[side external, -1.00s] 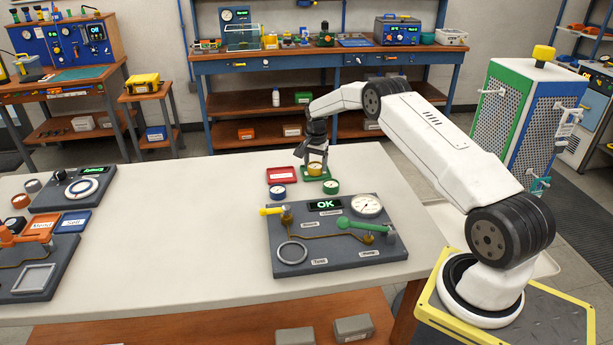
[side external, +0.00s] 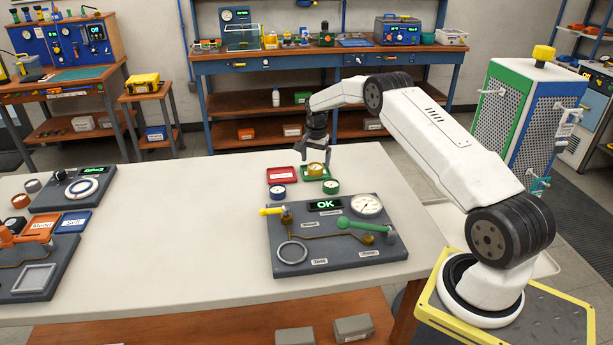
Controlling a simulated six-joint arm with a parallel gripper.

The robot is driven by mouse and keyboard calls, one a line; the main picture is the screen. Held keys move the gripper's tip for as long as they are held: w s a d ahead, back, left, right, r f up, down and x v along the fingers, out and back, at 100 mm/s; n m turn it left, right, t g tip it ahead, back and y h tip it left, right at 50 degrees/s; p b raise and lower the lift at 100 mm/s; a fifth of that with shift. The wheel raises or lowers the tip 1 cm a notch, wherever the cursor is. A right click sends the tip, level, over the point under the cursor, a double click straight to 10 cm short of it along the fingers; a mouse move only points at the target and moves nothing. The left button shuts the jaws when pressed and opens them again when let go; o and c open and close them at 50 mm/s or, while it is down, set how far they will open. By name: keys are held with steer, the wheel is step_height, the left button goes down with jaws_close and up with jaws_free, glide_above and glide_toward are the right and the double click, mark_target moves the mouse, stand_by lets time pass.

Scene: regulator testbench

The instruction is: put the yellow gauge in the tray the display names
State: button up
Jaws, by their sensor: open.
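The yellow gauge (side external: 316,169) sits in the green tray (side external: 331,173) at the back of the white table. The red tray (side external: 281,175) is just left of it and looks empty. The display (side external: 325,205) on the dark test panel (side external: 330,258) reads "OK" in green letters. My gripper (side external: 316,156) is open and empty, above the yellow gauge with its fingers spread. It appears clear of the gauge.
A blue gauge (side external: 278,192) and a green gauge (side external: 330,187) stand on the table in front of the trays.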

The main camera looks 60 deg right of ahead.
mark_target(313, 167)
step_height(313, 167, up, 10)
stand_by(0.5)
stand_by(0.5)
steer(key=s+a+r+n+t, duration=0.1)
steer(key=s+a+r+n, duration=0.2)
steer(key=a, duration=0.7)
steer(key=s+a+n, duration=0.4)
steer(key=a+n, duration=0.1)
steer(key=a, duration=0.5)
steer(key=s+a+f+n, duration=0.1)
steer(key=s+a+n, duration=0.3)
steer(key=s, duration=0.5)
steer(key=s+a+f+n+t, duration=0.1)
steer(key=s+a+n, duration=0.2)
steer(key=s+a, duration=0.4)
steer(key=shift+s+a+n+t, duration=0.3)
steer(key=shift+s+a+n, duration=0.1)
steer(key=shift+s, duration=0.65)
